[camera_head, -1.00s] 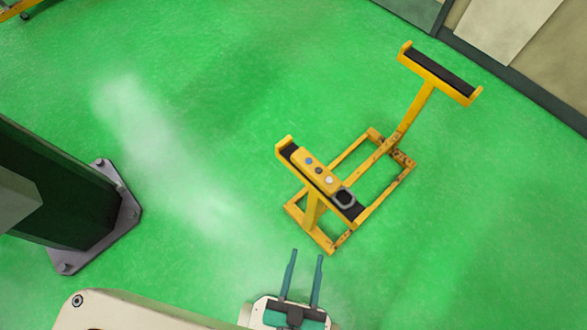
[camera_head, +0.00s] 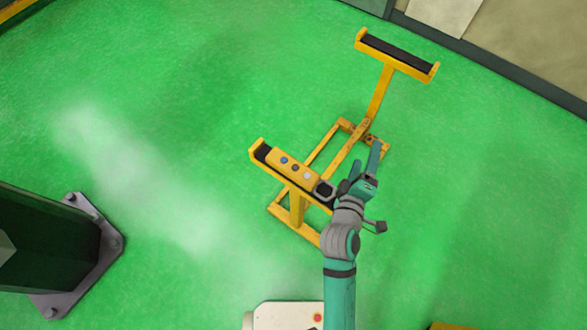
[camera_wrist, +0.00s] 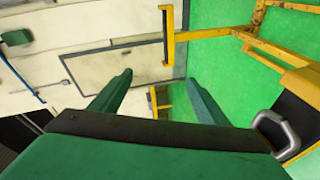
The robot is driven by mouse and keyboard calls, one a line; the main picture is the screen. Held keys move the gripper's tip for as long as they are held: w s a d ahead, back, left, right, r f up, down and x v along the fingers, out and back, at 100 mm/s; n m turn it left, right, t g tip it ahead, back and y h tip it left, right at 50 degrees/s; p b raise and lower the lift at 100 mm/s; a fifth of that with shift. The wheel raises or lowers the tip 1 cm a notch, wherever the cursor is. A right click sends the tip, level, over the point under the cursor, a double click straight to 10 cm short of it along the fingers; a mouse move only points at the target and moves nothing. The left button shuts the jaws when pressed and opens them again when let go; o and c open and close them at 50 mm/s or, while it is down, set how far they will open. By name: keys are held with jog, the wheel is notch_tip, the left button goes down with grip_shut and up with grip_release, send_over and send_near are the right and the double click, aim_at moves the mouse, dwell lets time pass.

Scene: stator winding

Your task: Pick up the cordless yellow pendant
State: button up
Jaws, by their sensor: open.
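The yellow pendant (camera_head: 291,166), with blue, dark and white buttons on its face, lies on the black pad of the near support of the yellow stand (camera_head: 298,205). A dark ring handle (camera_head: 324,189) is at its right end. In the wrist view the grey ring handle (camera_wrist: 278,133) shows at the right edge, with a piece of the yellow pendant (camera_wrist: 302,82) beyond it. My gripper (camera_head: 367,162) is open and empty, just right of the handle and apart from it. Its two green fingers (camera_wrist: 155,95) point away past the pendant in the wrist view.
The stand's second padded support (camera_head: 398,56) rises at the upper right. A dark column with a grey bolted base (camera_head: 75,255) stands at the lower left. A pale wall (camera_head: 500,45) runs along the upper right. The green floor (camera_head: 180,110) between is clear.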

jog(key=w+d+r+m+g+h, duration=0.2)
jog(key=w+d+r+g+h, duration=0.3)
jog(key=w+d+r, duration=0.25)
jog(key=n+g+y, duration=0.2)
jog(key=g+y, duration=0.8)
jog(key=y, duration=0.1)
send_over(295, 167)
jog(key=f, duration=1.4)
jog(key=shift+s+a+f, duration=0.1)
jog(key=shift+s+f, duration=0.25)
jog(key=shift+f, duration=0.05)
jog(key=shift+w+f, duration=0.15)
jog(key=shift+f, duration=1.15)
jog(key=shift+w+f, duration=0.15)
jog(key=shift+f, duration=1.15)
jog(key=c, duration=1.5)
jog(key=shift+r, duration=0.15)
